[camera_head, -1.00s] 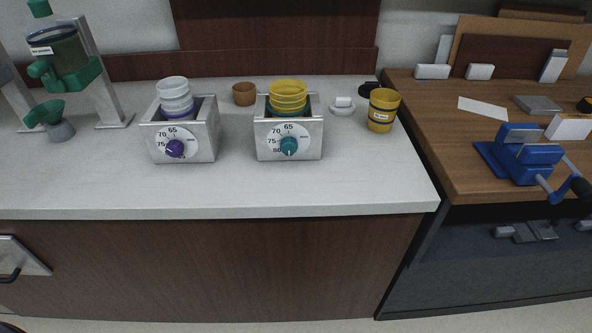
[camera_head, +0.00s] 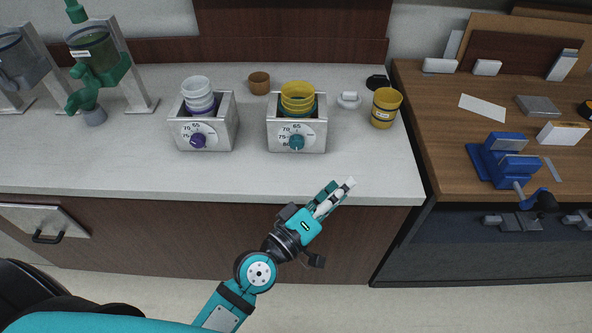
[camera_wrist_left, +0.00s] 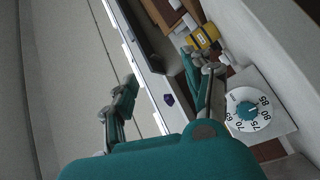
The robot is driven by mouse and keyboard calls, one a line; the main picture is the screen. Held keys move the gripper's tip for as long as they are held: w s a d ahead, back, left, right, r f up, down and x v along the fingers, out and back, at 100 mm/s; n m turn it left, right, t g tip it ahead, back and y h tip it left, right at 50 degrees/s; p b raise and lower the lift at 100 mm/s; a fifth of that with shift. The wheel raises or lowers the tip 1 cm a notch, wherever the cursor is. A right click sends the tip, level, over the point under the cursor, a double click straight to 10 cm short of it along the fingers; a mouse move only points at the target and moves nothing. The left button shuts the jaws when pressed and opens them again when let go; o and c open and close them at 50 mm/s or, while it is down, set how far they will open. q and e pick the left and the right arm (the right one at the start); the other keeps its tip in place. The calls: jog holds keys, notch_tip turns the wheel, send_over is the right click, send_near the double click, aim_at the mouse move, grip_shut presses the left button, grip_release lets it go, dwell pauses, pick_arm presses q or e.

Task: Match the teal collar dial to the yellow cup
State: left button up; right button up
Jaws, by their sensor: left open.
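The teal collar dial (camera_head: 296,142) is on the front of a metal box (camera_head: 318,140). It has a white face with numbers and also shows in the left wrist view (camera_wrist_left: 246,112). Yellow stacked cups (camera_head: 297,92) sit in that box. A separate yellow cup (camera_head: 387,98) with dark bands and a white label stands to the right; something yellow, likely this cup, shows in the left wrist view (camera_wrist_left: 203,38). My left gripper (camera_head: 338,196) is open and empty, in front of the counter, below and right of the dial. My right gripper is out of view.
A second metal box (camera_head: 222,135) with a purple dial (camera_head: 198,140) and white cups (camera_head: 197,90) stands to the left. A brown cup (camera_head: 259,83) and a small white object (camera_head: 348,100) are nearby. The counter front (camera_head: 300,180) is clear.

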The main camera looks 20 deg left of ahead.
pick_arm(q)
jog(key=w+a+n+t+y, duration=0.3)
jog(key=w+a+n+y, duration=0.15)
jog(key=n+y, duration=0.35)
jog(key=n+g+y, duration=0.2)
jog(key=n+y, duration=0.4)
jog(key=n, duration=0.4)
send_near(297, 146)
jog(key=shift+w+a+r, duration=0.1)
jog(key=shift+w+r, duration=0.05)
jog(key=shift+w, duration=0.25)
jog(key=b+x, duration=0.2)
jog(key=x, duration=0.7)
jog(key=shift+a+f, duration=0.1)
jog(key=shift+f, duration=0.15)
jog(key=shift+s, duration=0.1)
jog(key=shift+c, duration=0.9)
jog(key=c, duration=0.5)
jog(key=shift+o, duration=0.2)
jog(key=m, duration=0.8)
jog(key=shift+m, duration=0.3)
jog(key=o, duration=0.9)
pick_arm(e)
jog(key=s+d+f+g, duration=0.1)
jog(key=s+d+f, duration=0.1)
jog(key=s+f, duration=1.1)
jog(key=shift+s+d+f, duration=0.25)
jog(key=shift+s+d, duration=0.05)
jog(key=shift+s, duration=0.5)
